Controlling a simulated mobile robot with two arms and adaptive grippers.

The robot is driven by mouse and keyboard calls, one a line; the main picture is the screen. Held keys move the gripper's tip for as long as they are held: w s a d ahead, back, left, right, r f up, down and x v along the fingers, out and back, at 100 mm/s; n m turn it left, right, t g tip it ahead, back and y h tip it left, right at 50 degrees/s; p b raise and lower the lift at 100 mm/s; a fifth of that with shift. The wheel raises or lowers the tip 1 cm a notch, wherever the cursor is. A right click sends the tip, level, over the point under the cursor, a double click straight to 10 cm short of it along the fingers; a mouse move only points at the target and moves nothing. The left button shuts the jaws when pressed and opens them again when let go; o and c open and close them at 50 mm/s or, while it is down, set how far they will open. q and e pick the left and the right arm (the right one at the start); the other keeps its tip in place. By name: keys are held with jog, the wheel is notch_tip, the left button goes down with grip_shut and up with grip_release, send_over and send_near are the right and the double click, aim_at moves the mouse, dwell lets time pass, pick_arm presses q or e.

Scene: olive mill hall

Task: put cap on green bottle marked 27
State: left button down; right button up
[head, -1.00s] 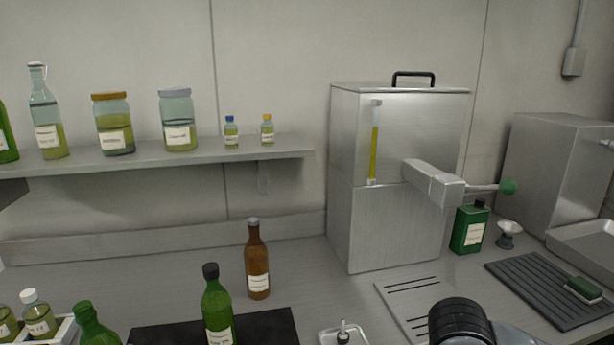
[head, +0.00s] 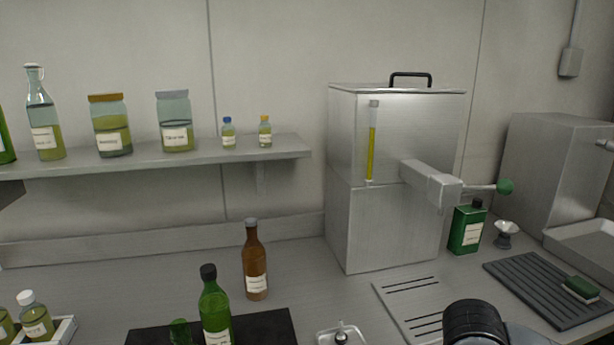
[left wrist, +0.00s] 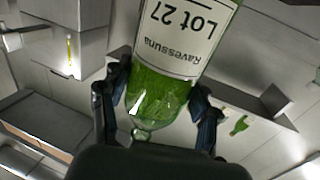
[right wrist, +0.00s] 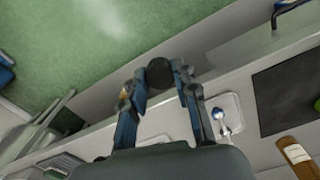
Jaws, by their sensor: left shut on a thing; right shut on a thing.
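The green bottle marked Lot 27 (left wrist: 180,35) fills the upper middle of the left wrist view, where its label appears upside down. My left gripper (left wrist: 160,92) is shut around its glass. A green bottle top (head: 180,332) at the bottom edge of the head view appears to be its neck, with no cap on it. My right gripper (right wrist: 162,82) is shut on a round black cap (right wrist: 159,72), held between the fingertips in the right wrist view. Neither gripper shows in the head view.
A black-capped green bottle (head: 214,305) stands on a black mat (head: 268,325), close beside the held bottle in the picture. A brown bottle (head: 255,265) stands behind. A small metal tray (head: 324,338) lies to the right. A white-capped bottle (head: 35,318) sits at left.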

pick_arm(q)
jog(key=shift+r, duration=0.15)
jog(key=s+d+f+m+g+h, duration=0.2)
jog(key=d+m+g+h, duration=0.2)
jog(key=d+m+h, duration=0.4)
jog(key=d+h, duration=0.3)
jog(key=d, duration=0.3)
jog(key=shift+h, duration=0.3)
pick_arm(e)
jog(key=w+a+r, duration=0.3)
jog(key=a+r, duration=0.7)
jog(key=a, duration=0.2)
jog(key=w+a+r+m, duration=0.1)
jog(key=w+a+r, duration=0.2)
jog(key=a+r, duration=0.8)
jog(key=shift+a+r, duration=0.2)
jog(key=shift+a, duration=0.2)
jog(key=shift+w+f, duration=0.15)
jog(key=shift+f, duration=1.85)
